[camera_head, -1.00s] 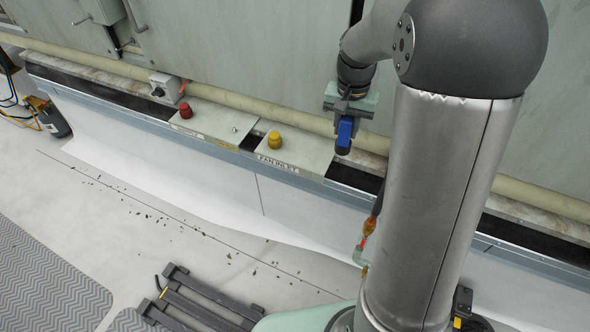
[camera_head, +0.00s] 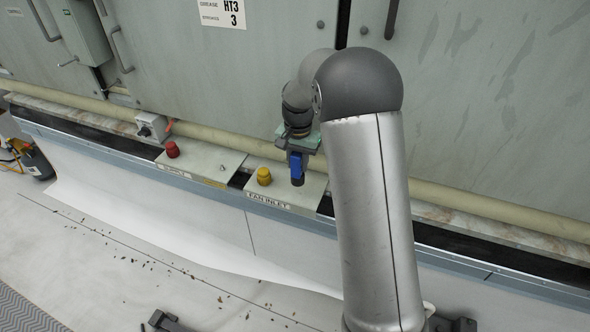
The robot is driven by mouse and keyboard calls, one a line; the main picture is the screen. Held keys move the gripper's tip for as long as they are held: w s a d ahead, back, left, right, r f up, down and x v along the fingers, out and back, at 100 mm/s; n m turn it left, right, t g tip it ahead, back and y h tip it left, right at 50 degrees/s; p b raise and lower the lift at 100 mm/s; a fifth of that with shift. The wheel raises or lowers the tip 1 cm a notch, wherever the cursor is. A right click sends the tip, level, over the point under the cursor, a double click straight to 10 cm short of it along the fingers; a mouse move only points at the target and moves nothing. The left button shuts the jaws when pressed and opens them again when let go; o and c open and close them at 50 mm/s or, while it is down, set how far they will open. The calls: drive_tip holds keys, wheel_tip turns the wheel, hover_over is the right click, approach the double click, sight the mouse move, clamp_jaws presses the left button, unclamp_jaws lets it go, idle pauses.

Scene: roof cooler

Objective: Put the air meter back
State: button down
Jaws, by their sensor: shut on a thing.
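My gripper (camera_head: 298,148) is shut on a blue and dark handheld device, which looks like the air meter (camera_head: 295,165). The meter hangs downward from the jaws, with its dark lower end in front of the right part of the FAN INLET plate (camera_head: 310,185). I cannot tell whether it touches the plate. A yellow knob (camera_head: 264,176) stands on the plate, just left of the meter. My arm hides part of the ledge to the right.
A second plate (camera_head: 206,166) with a red knob (camera_head: 172,149) lies to the left. A small grey switch box (camera_head: 151,127) sits farther left. A pale pipe (camera_head: 455,198) runs along the cabinet wall behind. Dark gaps show between the plates.

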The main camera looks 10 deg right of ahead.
sight(295, 170)
drive_tip(key=shift+w+a+f, duration=0.2)
drive_tip(key=shift+w+f, duration=0.1)
drive_tip(key=shift+f, duration=0.1)
drive_tip(key=shift+w+a+f, duration=0.1)
drive_tip(key=shift+f, duration=1.6)
drive_tip(key=shift+f, duration=0.2)
drive_tip(key=c, duration=1.1)
unclamp_jaws()
drive_tip(key=shift+r, duration=0.1)
